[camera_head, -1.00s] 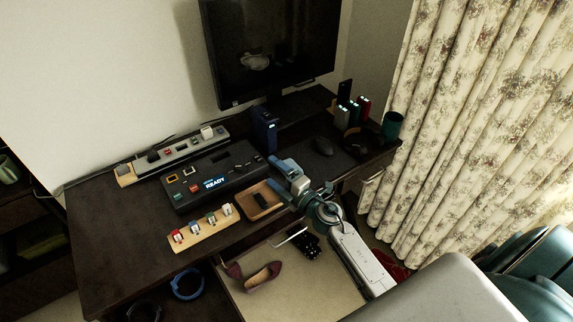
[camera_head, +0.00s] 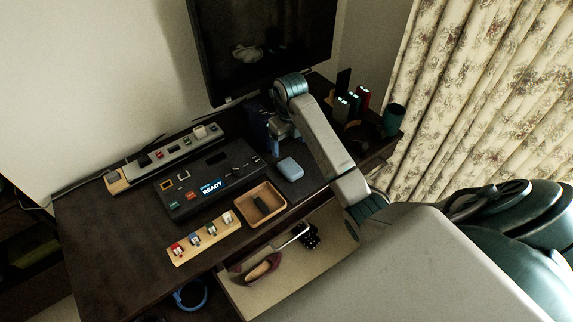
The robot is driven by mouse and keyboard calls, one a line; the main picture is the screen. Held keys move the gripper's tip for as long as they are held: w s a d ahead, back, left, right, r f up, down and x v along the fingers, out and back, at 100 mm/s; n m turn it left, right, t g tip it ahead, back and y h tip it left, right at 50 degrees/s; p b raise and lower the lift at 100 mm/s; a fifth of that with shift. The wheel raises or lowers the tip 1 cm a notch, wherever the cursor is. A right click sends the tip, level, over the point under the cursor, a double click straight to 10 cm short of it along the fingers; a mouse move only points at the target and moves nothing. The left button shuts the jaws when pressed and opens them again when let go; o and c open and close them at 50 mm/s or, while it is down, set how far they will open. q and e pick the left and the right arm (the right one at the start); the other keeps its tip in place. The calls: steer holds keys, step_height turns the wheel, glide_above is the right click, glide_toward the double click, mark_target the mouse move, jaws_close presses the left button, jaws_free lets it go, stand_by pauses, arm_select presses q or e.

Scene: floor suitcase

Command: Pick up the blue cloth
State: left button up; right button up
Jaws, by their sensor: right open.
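A small light blue pad (camera_head: 290,169), which looks like the folded blue cloth, lies flat on the dark desk right of the black console. My right gripper (camera_head: 273,136) is open, behind the pad and apart from it. It is close beside a dark blue upright device (camera_head: 257,133) near the monitor's foot. My forearm partly hides the gripper, so I cannot tell whether its fingers touch the device. My left gripper is not in view.
A wooden tray (camera_head: 245,222) with a dark object lies in front of the pad. A black console (camera_head: 178,200), a switch board (camera_head: 187,248) and a power strip (camera_head: 140,171) fill the left. A green cup (camera_head: 395,118) stands at right.

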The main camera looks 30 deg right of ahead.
steer(key=shift+s+f+b, duration=0.15)
steer(key=shift+f+b, duration=0.35)
steer(key=shift+b, duration=0.1)
steer(key=b, duration=0.4)
glide_above(290, 166)
step_height(290, 166, down, 4)
steer(key=shift+f, duration=0.15)
steer(key=shift+f+b, duration=0.65)
steer(key=shift+b, duration=0.05)
step_height(290, 166, down, 2)
steer(key=shift+s+f+b, duration=0.1)
steer(key=shift+s+b, duration=0.05)
steer(key=shift+b, duration=0.9)
steer(key=shift+f+b, duration=0.6)
steer(key=shift+f, duration=0.3)
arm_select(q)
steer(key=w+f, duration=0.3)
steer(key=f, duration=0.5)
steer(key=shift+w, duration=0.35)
arm_select(e)
steer(key=c, duration=1.1)
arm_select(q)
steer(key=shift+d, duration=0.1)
arm_select(e)
steer(key=shift+o, duration=0.2)
